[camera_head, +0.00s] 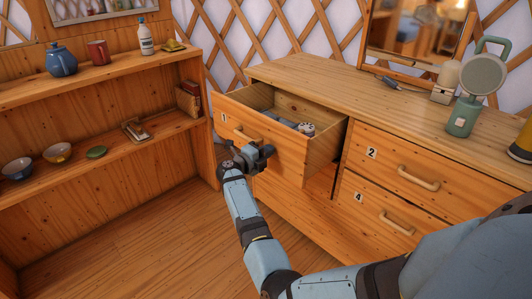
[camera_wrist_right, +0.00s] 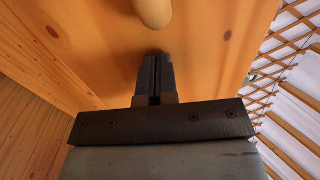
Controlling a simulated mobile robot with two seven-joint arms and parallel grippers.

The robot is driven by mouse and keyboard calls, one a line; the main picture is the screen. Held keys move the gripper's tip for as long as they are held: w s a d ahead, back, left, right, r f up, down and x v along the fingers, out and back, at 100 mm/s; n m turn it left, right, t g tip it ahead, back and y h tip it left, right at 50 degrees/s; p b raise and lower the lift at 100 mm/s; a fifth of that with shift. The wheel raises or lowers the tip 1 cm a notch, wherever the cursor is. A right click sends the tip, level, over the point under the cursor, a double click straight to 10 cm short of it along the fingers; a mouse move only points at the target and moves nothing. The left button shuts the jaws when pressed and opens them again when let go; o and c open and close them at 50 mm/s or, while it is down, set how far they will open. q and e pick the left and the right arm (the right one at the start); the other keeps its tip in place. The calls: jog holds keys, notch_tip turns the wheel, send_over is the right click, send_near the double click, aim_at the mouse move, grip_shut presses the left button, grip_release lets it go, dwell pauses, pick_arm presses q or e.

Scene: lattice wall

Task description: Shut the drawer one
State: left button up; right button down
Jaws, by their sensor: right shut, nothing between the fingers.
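Drawer one (camera_head: 283,152), a wooden drawer marked 1, is pulled well out of the dresser's upper left. Small items, including a pale round one (camera_head: 306,129), lie inside it. Its pale wooden handle (camera_head: 245,136) is on the front face. My right gripper (camera_head: 252,156) is at this front, just below the handle. In the right wrist view the fingers (camera_wrist_right: 157,65) are closed together with nothing between them, pointing at the drawer front (camera_wrist_right: 210,55). The handle (camera_wrist_right: 153,12) is beyond the tips; I cannot tell if they touch the wood. My left gripper is not in view.
The dresser (camera_head: 310,75) also has closed drawers marked 2 (camera_head: 440,178) and 4 (camera_head: 365,217). A green lamp-like item (camera_head: 465,115) stands on top. An open shelf (camera_head: 100,85) with a teapot, mug and bowls is at left. The floor between is clear.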

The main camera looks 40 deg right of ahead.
aim_at(309, 126)
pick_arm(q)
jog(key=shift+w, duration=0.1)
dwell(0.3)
